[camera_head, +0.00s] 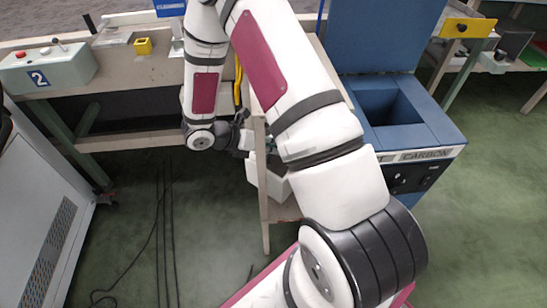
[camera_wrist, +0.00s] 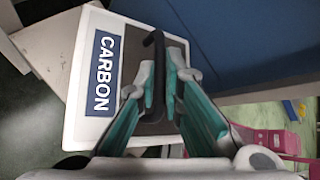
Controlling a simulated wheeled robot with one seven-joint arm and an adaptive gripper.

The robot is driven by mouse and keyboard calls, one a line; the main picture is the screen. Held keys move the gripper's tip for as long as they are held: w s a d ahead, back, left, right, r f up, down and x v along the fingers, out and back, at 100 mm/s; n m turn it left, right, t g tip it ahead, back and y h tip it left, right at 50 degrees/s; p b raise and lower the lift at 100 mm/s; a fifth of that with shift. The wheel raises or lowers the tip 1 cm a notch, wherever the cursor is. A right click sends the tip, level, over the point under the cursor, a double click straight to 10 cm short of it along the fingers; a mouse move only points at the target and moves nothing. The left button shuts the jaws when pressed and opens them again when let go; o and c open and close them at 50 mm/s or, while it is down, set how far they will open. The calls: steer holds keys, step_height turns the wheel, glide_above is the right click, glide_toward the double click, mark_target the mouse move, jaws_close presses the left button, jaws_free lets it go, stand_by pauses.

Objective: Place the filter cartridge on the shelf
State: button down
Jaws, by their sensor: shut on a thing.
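The filter cartridge (camera_wrist: 92,120) is a white box with a blue "CARBON" label and a black bar handle (camera_wrist: 155,45). It fills the left and middle of the wrist view. My gripper (camera_wrist: 158,78) has its two fingers on either side of the handle and is shut on it. In the head view the white cartridge (camera_head: 268,181) hangs below my gripper (camera_head: 250,145), partly hidden by my arm. It is beside a wooden stand with a lower shelf (camera_head: 288,210). I cannot tell whether the cartridge touches that shelf.
A blue machine (camera_head: 425,133) marked "CARBON", with an open slot on top, stands right of the stand. A workbench (camera_head: 130,70) at the left carries a control box (camera_head: 48,70) marked 2 and has a lower board (camera_head: 135,140). Cables lie on the green floor.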

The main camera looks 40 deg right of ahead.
mark_target(273, 156)
steer(key=shift+f+b, duration=0.8)
steer(key=shift+f, duration=1.15)
steer(key=shift+r, duration=0.1)
steer(key=c, duration=1.7)
jaws_free()
steer(key=p+v, duration=0.3)
steer(key=v, duration=0.9)
